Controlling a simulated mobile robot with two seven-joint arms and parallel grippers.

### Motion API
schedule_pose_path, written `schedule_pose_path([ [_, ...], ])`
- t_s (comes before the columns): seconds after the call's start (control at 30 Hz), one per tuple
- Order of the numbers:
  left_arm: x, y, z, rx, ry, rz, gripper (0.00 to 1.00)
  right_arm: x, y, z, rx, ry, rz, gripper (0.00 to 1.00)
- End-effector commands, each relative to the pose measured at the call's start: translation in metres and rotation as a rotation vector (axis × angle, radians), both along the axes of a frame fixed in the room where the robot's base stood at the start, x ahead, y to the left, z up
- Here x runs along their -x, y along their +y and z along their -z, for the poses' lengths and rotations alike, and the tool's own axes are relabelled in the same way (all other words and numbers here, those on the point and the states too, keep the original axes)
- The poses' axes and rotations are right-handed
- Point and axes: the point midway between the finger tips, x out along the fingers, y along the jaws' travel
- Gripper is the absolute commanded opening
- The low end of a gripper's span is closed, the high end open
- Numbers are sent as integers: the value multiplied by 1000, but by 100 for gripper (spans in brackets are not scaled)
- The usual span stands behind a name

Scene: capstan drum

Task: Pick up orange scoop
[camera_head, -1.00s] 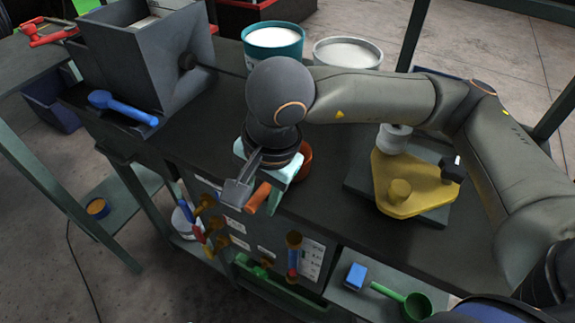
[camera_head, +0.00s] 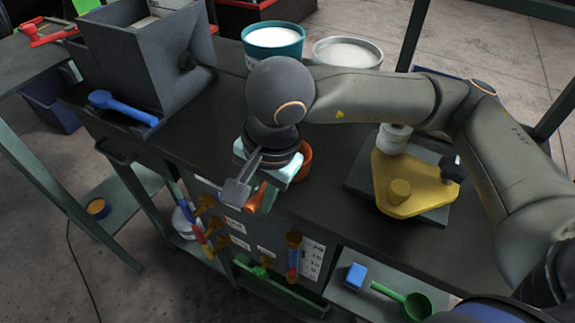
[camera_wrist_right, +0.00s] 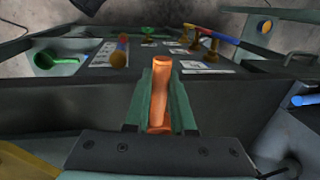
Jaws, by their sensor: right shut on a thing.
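The orange scoop (camera_head: 303,163) sits at the front edge of the dark worktop, mostly hidden under my right arm in the head view. Its orange handle (camera_head: 256,196) sticks out past the edge. My right gripper (camera_head: 262,198) is shut on the handle, with a pale green finger on either side. In the right wrist view the handle (camera_wrist_right: 160,92) lies lengthwise between the two fingers (camera_wrist_right: 160,105). The scoop's bowl is out of sight in the wrist view. My left gripper is not in view.
A blue scoop (camera_head: 122,107) lies by the grey hopper (camera_head: 150,60) at left. A teal tub (camera_head: 273,45) and a grey tub (camera_head: 347,54) stand behind my arm. A yellow fixture (camera_head: 400,190) is at right. A green scoop (camera_head: 412,303) lies on the lower shelf.

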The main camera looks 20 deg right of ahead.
Motion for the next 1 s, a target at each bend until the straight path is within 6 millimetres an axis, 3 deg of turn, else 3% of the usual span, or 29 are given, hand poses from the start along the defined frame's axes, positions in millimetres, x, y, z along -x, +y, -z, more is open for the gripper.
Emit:
schedule_pose_path([
  [0.67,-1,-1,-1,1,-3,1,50,0,0,-2,0,-1,0,0],
  [0.77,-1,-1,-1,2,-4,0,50,-1,0,-10,-1,-4,1,0],
  [1.0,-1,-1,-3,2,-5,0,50,-1,1,-58,-2,-6,0,0],
])
